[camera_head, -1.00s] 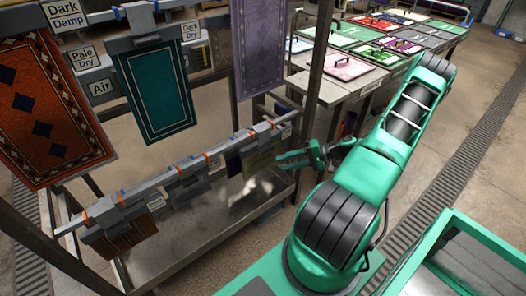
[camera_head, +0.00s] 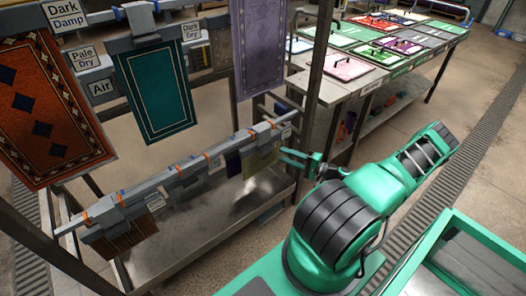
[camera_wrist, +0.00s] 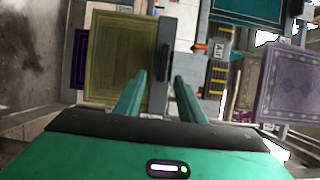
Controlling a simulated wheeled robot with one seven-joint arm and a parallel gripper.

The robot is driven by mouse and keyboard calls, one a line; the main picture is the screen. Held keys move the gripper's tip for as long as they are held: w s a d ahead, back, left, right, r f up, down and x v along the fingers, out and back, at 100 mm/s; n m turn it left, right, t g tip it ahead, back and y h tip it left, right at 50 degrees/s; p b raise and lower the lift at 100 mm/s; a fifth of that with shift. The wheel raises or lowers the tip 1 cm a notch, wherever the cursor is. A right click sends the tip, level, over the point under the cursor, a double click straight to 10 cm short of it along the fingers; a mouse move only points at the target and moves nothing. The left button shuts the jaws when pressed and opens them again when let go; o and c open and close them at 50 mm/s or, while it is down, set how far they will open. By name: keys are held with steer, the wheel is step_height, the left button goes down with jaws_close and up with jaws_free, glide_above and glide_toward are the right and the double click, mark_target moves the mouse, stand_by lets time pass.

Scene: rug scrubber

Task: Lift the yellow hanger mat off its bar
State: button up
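The yellow mat (camera_head: 262,160) hangs from a hanger near the right end of the low grey bar (camera_head: 160,180). It also shows in the wrist view (camera_wrist: 120,60) as an olive-yellow panel with a thin border, with its grey hanger (camera_wrist: 166,50) along its right edge. My gripper (camera_head: 285,158) is beside the mat's right side. In the wrist view its two green fingers (camera_wrist: 160,80) are apart, with the grey hanger's dark part showing between and beyond them. The gripper is open. I cannot tell whether either finger touches the hanger.
A dark purple mat (camera_head: 233,164) hangs left of the yellow one, and a brown mat (camera_head: 125,235) hangs at the bar's left end. A metal trough (camera_head: 190,240) lies below. A teal mat (camera_head: 155,90) and lilac mat (camera_head: 258,45) hang above. A post (camera_head: 316,75) stands close by.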

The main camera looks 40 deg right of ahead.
mark_target(271, 149)
steer(key=shift+r+x, duration=0.15)
steer(key=shift+x, duration=1.45)
steer(key=shift+r+x, duration=0.15)
steer(key=shift+x, duration=1.4)
steer(key=shift+a, duration=0.1)
jaws_close()
